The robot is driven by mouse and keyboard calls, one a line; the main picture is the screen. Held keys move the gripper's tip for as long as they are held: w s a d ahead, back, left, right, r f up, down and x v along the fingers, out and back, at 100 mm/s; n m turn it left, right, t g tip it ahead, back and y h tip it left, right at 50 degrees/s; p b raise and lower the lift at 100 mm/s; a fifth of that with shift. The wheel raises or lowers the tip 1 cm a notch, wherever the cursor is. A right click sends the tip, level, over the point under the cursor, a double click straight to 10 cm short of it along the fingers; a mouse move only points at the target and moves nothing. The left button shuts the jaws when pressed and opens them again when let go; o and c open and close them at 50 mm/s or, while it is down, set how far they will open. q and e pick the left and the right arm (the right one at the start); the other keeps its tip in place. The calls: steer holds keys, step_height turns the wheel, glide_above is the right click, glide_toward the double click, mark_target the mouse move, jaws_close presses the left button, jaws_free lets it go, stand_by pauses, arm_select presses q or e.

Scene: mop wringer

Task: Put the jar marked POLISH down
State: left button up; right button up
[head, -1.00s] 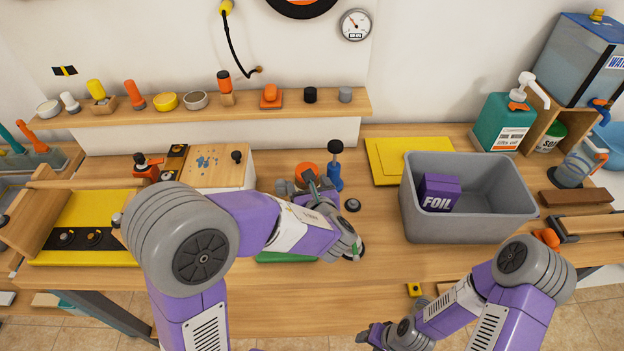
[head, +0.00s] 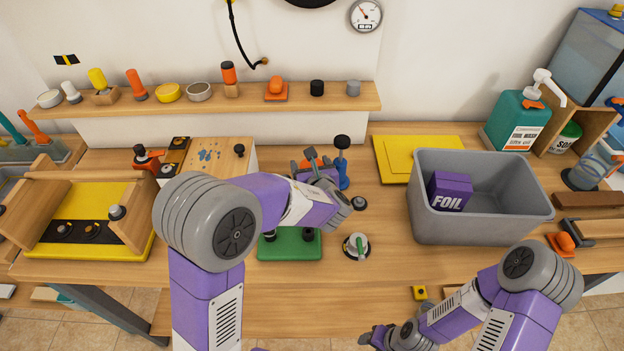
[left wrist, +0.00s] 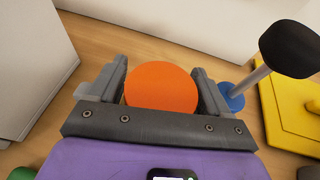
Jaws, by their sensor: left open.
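A round orange lid (left wrist: 161,87), seen from above in the left wrist view, lies between the two fingers of my left gripper (left wrist: 160,84). No POLISH marking shows, so I cannot read whether this is the named jar. The fingers are open on either side of the lid; whether they touch it is unclear.
A blue-based plunger tool (head: 342,160) with a black knob stands just right of my left gripper. A grey bin (head: 480,228) holding a FOIL box (head: 450,190) is right.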

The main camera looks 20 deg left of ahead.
arm_select(q)
steer(key=c, duration=1.1)
